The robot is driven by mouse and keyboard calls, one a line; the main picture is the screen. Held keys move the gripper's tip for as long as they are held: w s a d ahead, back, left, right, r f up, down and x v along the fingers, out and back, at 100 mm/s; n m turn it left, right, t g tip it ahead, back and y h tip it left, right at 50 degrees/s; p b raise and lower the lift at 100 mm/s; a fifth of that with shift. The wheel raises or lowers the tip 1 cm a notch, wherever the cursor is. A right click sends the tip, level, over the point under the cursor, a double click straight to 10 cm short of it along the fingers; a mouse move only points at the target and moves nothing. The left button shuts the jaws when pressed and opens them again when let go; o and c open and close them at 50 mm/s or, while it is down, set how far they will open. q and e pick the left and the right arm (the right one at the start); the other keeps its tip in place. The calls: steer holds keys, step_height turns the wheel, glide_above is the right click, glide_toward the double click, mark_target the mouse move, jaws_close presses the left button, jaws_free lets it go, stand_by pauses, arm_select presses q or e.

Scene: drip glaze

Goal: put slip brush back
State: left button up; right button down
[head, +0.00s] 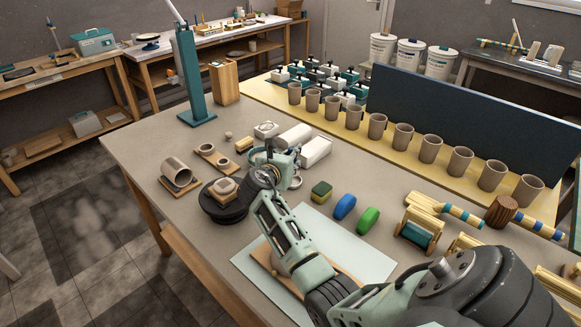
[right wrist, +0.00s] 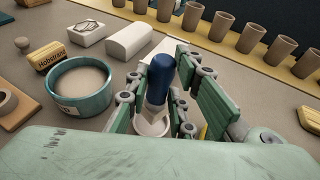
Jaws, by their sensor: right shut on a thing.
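My right gripper (head: 268,172) reaches from the lower right over the middle of the table. In the right wrist view my right gripper (right wrist: 157,108) is shut on the slip brush (right wrist: 160,78), whose thick dark blue handle shows between the fingers. A pale, round, cup-like thing (right wrist: 152,124) shows just below the handle; I cannot tell whether the brush touches it. A teal bowl (right wrist: 76,110) with beige content stands to the left of the fingers. My left gripper is not in view.
A row of mugs (head: 377,126) lines the yellow strip.

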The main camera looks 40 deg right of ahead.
steer(key=shift+f, duration=1.9)
steer(key=shift+f, duration=0.15)
steer(key=c, duration=1.5)
jaws_free()
steer(key=shift+c, duration=0.2)
steer(key=shift+r, duration=0.25)
steer(key=shift+s+a, duration=0.2)
steer(key=shift+a, duration=0.2)
steer(key=v, duration=1.1)
steer(key=shift+s, duration=0.1)
